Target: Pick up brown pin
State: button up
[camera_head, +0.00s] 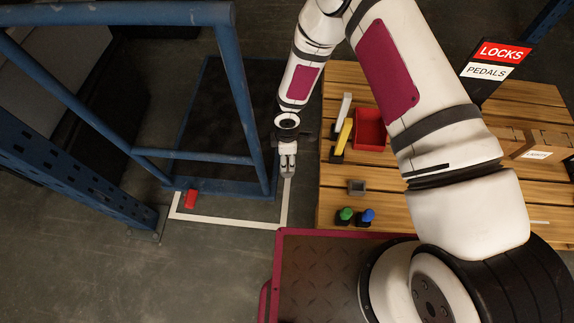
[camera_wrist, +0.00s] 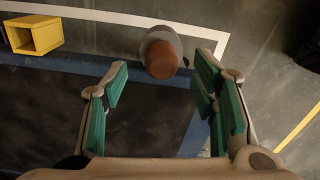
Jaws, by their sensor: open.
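The brown pin (camera_wrist: 161,60) shows in the wrist view as a rounded brown end with a grey part behind it. It lies ahead of and between the fingertips of my gripper (camera_wrist: 163,78). My gripper is open, with green pads on both sides, and nothing is visibly held. In the head view my gripper (camera_head: 288,172) hangs beside the blue frame, left of the wooden table. I cannot make out the pin in the head view; my gripper may hide it.
A blue metal frame (camera_head: 236,90) stands left of my gripper. A white line (camera_head: 230,221) marks the floor. A yellow box (camera_wrist: 35,36) shows in the wrist view. The wooden table (camera_head: 335,195) holds a red bin (camera_head: 369,130).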

notch_tip(320, 180, down, 4)
jog(key=shift+s+f+b, duration=0.1)
jog(key=shift+b, duration=0.8)
grip_shut()
